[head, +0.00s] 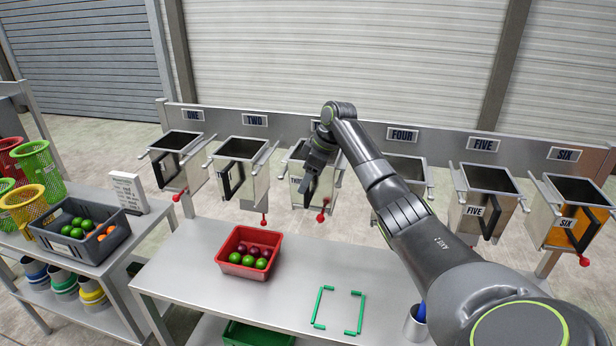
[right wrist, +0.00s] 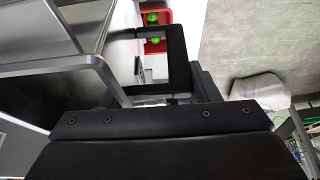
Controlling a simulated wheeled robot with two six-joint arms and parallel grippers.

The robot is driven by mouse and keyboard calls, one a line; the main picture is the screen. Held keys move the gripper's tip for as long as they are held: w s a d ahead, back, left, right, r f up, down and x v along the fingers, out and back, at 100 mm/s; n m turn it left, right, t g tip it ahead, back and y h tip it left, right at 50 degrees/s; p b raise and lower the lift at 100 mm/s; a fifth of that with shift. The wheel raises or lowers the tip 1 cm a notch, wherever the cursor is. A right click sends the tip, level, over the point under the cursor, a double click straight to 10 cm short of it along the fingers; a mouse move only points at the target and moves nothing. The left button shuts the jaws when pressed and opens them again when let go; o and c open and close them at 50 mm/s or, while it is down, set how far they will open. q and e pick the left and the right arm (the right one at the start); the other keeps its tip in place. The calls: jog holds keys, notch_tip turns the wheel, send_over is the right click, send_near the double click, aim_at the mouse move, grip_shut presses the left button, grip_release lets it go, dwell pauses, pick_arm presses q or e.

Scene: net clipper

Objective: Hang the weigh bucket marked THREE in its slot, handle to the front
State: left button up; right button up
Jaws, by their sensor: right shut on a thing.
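The weigh bucket marked THREE (head: 299,194) is a grey metal box with its mouth up, in the third place of the row, and it looks upright. Its black handle (head: 311,188) faces the front of the row. My right gripper (head: 318,152) is over the bucket's front, shut on the handle, and hides part of the rim and the plate above. The right wrist view shows the handle (right wrist: 176,58) and the metal rim (right wrist: 100,68) close up. I cannot tell whether the slot's rails bear the bucket's weight. My left gripper is not in view.
Bucket TWO (head: 240,176) and bucket FOUR (head: 403,172) hang close on either side. A red crate (head: 249,273) of fruit and a green-marked outline (head: 339,311) are on the table (head: 195,275) in front. A grey crate (head: 88,256) stands at left.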

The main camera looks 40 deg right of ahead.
jog(key=shift+f, duration=0.75)
jog(key=o, duration=1.5)
jog(key=shift+c, duration=0.2)
jog(key=v, duration=1.7)
jog(key=shift+s+r+b, duration=0.2)
jog(key=shift+s+b, duration=0.05)
jog(key=shift+b, duration=0.15)
jog(key=shift+w, duration=0.1)
